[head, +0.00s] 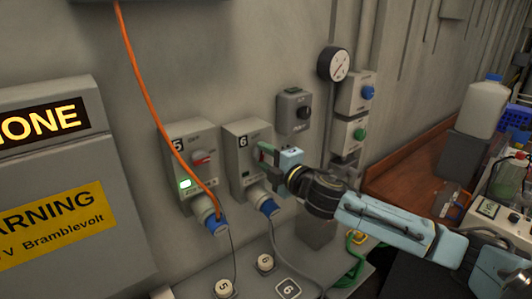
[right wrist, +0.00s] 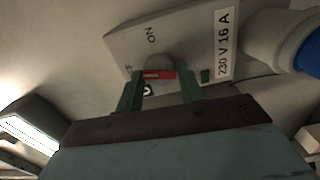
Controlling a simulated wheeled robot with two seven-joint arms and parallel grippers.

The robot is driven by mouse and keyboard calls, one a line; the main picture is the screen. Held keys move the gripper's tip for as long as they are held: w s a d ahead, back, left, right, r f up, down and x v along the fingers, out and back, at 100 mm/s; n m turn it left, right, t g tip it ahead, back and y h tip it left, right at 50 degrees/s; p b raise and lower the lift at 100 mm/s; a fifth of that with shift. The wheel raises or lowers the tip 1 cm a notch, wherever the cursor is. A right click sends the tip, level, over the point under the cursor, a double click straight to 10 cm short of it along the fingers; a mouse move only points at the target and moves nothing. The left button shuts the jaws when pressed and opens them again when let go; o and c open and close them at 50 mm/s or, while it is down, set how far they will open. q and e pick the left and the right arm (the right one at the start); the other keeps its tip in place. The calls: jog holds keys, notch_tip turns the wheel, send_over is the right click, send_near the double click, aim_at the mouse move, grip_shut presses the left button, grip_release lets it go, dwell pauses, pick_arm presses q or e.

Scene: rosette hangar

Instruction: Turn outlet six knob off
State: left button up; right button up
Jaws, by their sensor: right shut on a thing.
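The outlet six box (head: 236,158) is a grey wall box marked 6, with a blue plug (head: 267,207) in its lower socket. My right gripper (head: 265,153) reaches it from the right, and its green fingers are at the knob. In the right wrist view the outlet six knob (right wrist: 159,74) is grey with a red bar, and my right gripper (right wrist: 160,90) is shut on it, one finger on each side. The ON mark shows above the knob. The small green lamp (right wrist: 205,76) looks dark. My left gripper is out of view.
The outlet five box (head: 178,150) at left has a lit green lamp, a red knob and an orange cable. A small grey switch box (head: 294,110), a round gauge (head: 335,64) and boxes with blue and green buttons are at right. A warning cabinet (head: 60,180) stands far left.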

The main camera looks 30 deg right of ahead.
jog(key=shift+n+p, duration=0.5)
jog(key=shift+n, duration=0.8)
jog(key=o, duration=1)
jog(key=shift+s+f, duration=0.15)
jog(key=shift+s, duration=0.4)
jog(key=shift+s+d+b, duration=0.15)
jog(key=shift+s+b, duration=0.35)
jog(key=shift+s, duration=1.55)
jog(key=shift+s+d+b, duration=0.2)
jog(key=shift+s+b, duration=0.35)
jog(key=shift+s, duration=1.5)
jog(key=shift+s+d+b, duration=0.15)
jog(key=shift+s+b, duration=0.35)
jog(key=shift+s, duration=1.55)
